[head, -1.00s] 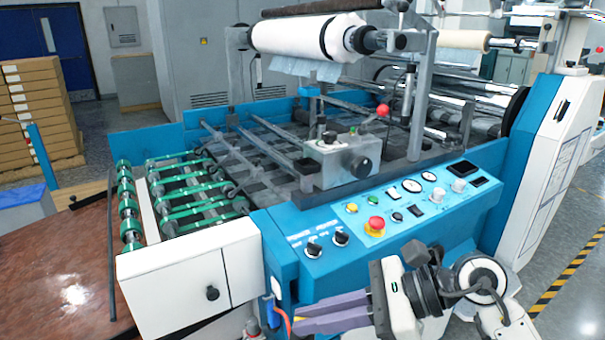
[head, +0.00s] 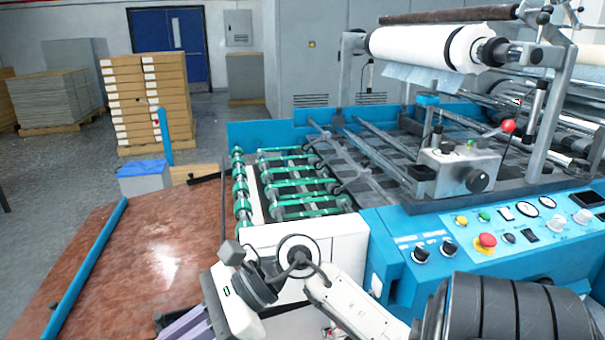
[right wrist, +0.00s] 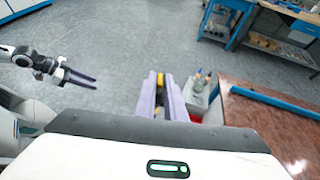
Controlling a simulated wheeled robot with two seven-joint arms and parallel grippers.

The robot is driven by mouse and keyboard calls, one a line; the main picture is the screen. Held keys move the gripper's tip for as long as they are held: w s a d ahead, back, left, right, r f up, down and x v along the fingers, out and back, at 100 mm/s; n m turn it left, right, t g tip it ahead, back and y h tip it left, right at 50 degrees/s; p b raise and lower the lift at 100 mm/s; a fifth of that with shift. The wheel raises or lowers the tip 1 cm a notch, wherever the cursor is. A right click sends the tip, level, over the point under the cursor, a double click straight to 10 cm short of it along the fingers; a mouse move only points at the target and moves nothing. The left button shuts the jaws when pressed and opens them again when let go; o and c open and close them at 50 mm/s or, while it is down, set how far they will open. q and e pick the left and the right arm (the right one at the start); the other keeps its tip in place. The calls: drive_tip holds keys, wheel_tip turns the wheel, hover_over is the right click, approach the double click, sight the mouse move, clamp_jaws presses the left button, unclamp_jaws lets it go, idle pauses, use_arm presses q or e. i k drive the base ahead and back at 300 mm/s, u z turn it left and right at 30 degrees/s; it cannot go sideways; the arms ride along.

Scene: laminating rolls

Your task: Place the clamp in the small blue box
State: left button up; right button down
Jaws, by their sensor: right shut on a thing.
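My right gripper (right wrist: 160,112) is shut on a small yellow and black thing, likely the clamp (right wrist: 159,82), between its long lilac fingers. In the head view, the fingers of the right gripper (head: 188,324) show at the bottom edge, in front of the white cabinet, and the clamp is not visible there. My left gripper (right wrist: 78,77) shows in the right wrist view, its two fingers apart and empty. I cannot clearly make out a small blue box. A pale box with a blue top (head: 142,166) stands beyond the table's far edge.
A reddish-brown table (head: 120,262) with a blue rail (head: 88,268) lies left of the laminating machine (head: 450,235). A grey bin with bottles (right wrist: 199,95) is beside the right gripper's fingers. Stacked cartons (head: 148,100) stand behind. Grey floor (right wrist: 130,45) is open.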

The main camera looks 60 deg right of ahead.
sight(427, 102)
drive_tip(key=u, duration=0.8)
drive_tip(key=k, duration=1.3)
drive_tip(key=z, duration=2)
